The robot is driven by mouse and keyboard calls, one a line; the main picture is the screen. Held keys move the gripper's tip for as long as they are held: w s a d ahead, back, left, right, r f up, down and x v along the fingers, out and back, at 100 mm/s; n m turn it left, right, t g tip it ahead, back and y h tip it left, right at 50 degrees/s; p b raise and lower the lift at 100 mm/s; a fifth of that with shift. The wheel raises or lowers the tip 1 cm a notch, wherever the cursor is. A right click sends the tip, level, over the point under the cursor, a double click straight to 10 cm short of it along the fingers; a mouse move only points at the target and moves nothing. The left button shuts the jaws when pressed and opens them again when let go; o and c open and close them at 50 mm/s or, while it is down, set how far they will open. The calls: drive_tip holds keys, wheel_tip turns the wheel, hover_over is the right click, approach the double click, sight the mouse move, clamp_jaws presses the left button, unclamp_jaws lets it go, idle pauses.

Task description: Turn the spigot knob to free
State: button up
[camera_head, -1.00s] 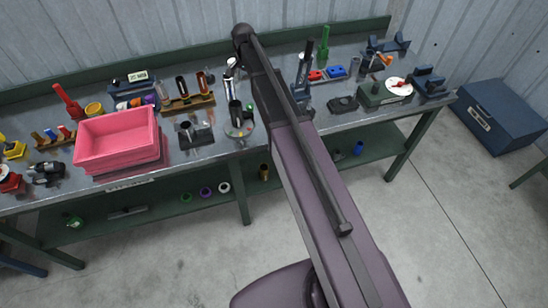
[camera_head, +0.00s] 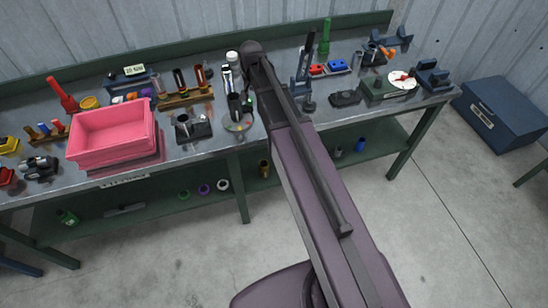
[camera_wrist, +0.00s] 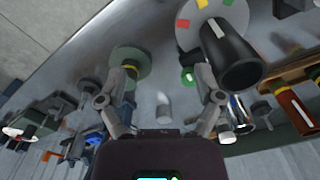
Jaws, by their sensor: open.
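A black upright cylinder with a white stripe (camera_wrist: 236,62) stands on a pale round plate (camera_wrist: 186,38) with red, yellow and green patches, at the upper right of the wrist view. The black cylinder also shows in the head view (camera_head: 235,104), left of my arm. A white disc with a red pointer (camera_head: 402,80) sits on a green block at the bench's right. I cannot tell which is the spigot knob. My gripper (camera_wrist: 163,80) is open with nothing between its fingers. The right finger is close to the patched plate; contact is unclear. My arm hides the gripper in the head view.
A green round base (camera_wrist: 130,56) is by the left finger. A small pale cylinder (camera_wrist: 163,106) stands beyond the finger gap. A pink bin (camera_head: 112,137), a tube rack (camera_head: 186,97) and a dark block with a cup (camera_head: 192,127) crowd the bench left of my arm.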

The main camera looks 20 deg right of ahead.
drive_tip(key=s+f+n+b, duration=0.2)
drive_tip(key=s+f+b, duration=0.2)
drive_tip(key=s, duration=0.5)
drive_tip(key=s+f+n+b, duration=0.3)
drive_tip(key=s+f+b, duration=0.1)
drive_tip(key=s, duration=0.6)
drive_tip(key=shift+s+d+f+n, duration=0.2)
drive_tip(key=shift+d+n, duration=0.1)
drive_tip(key=shift+d, duration=0.1)
